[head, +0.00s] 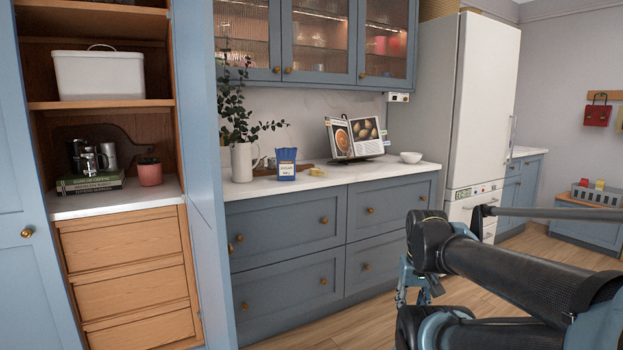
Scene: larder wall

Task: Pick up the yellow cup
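I cannot make out a clear yellow cup. A small yellow item (317,171) lies low on the white counter, right of a blue bag; its shape is too small to tell. Another small yellow item (600,184) shows at a grey holder on the low cabinet at the far right, beside a red one; I cannot tell whether it is a cup. My gripper (418,284) is partly visible below my dark arm, in front of the drawers and floor, apart from both yellow items. My arm hides much of it, and its finger opening is unclear.
The counter (240,188) holds a vase (242,162), the blue bag (286,164), an open cookbook (354,137) and a white bowl (411,157). An open larder with a reddish pot (149,172) stands left. A fridge (480,100) stands right. Wooden floor (375,315) is clear before the drawers.

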